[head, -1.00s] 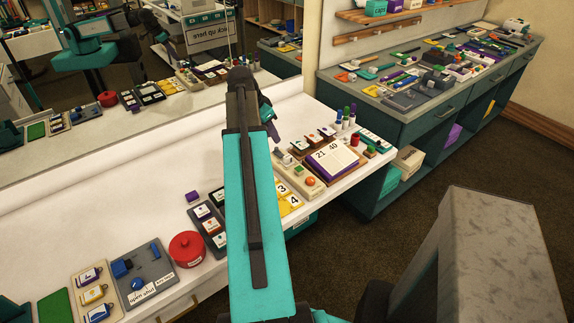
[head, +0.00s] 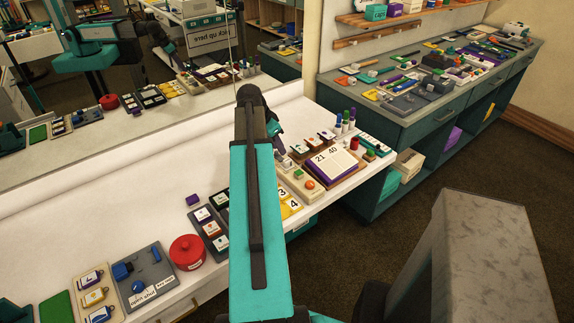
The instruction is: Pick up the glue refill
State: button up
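I cannot tell which item is the glue refill; no readable label marks it in the head view. Several small upright bottles or tubes with coloured caps (head: 345,122) stand at the far right end of the white table (head: 110,205). My gripper (head: 281,147) is a small dark shape beyond my teal arm, above the far part of the table and left of the calendar-like board (head: 333,165). My arm hides part of the table, and the fingers are too small to show whether they are open or hold anything.
A red lidded pot (head: 187,252), a grey switch panel (head: 147,275) and trays of small cards line the table's front. A mirror (head: 150,110) stands along the back. A crowded teal side counter (head: 400,105) is at the right. The table's left middle is clear.

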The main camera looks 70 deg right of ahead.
aim_at(286, 160)
jog(key=shift+p+x, duration=0.35)
jog(key=shift+x, duration=1.5)
jog(key=shift+f, duration=0.1)
jog(key=shift+s+p+x, duration=0.2)
jog(key=shift+p+x, duration=0.75)
jog(key=shift+x, duration=0.35)
jog(key=shift+p+x, duration=0.3)
jog(key=shift+x, duration=0.9)
jog(key=shift+a, duration=0.1)
grip_shut()
